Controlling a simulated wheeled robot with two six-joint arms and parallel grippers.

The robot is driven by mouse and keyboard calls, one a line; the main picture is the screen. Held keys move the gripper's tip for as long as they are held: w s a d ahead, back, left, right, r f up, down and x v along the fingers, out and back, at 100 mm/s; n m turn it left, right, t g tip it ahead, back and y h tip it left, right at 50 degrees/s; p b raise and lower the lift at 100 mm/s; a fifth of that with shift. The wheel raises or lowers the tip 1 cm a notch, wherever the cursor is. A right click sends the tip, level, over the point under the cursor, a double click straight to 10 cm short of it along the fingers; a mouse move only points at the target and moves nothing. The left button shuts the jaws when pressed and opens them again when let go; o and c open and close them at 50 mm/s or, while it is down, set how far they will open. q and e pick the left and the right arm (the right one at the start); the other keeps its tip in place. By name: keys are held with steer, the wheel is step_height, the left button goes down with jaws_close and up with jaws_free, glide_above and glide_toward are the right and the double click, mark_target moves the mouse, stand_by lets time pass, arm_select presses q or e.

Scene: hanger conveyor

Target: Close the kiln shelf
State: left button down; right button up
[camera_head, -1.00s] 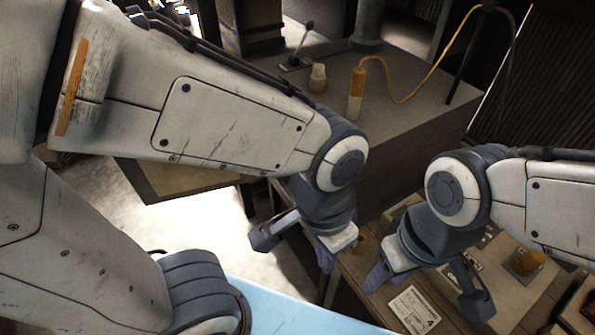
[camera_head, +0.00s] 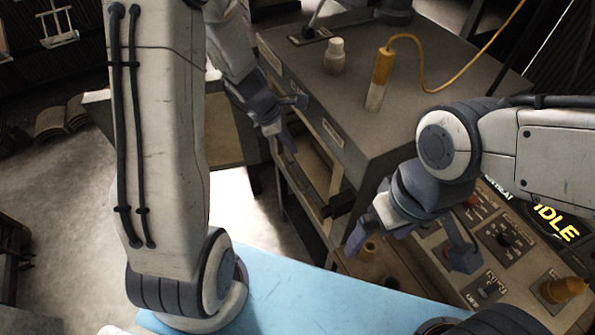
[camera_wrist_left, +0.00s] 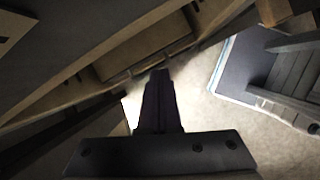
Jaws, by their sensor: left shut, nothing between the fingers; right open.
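The grey cabinet (camera_head: 375,160) has an open side below its top, with dark rails and a lighter shelf-like panel (camera_head: 305,172) inside. I take this panel for the kiln shelf, but cannot tell how far out it stands. My left gripper (camera_head: 289,143) is shut and empty, pointing down close in front of the open side. In the left wrist view its shut fingers (camera_wrist_left: 158,100) lie in front of brown ledges (camera_wrist_left: 145,50); contact cannot be told.
A pale bottle (camera_head: 334,58) and a yellow-and-white cylinder (camera_head: 380,80) with a yellow cable stand on the cabinet top. A control panel (camera_head: 480,262) with knobs and an IDLE display (camera_head: 556,224) is at right. Open floor (camera_head: 70,205) lies left.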

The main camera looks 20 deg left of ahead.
arm_select(q)
steer(key=w+a+f+n, duration=0.1)
steer(key=a+f+n, duration=0.3)
steer(key=a+n, duration=0.15)
steer(key=w+a+b+x, duration=0.1)
steer(key=b+x, duration=0.4)
steer(key=x, duration=1.4)
steer(key=shift+f+m+t, duration=0.3)
steer(key=shift+f+m, duration=0.05)
arm_select(e)
step_height(320, 180, down, 6)
steer(key=shift+r, duration=0.25)
arm_select(q)
steer(key=shift+w, duration=0.1)
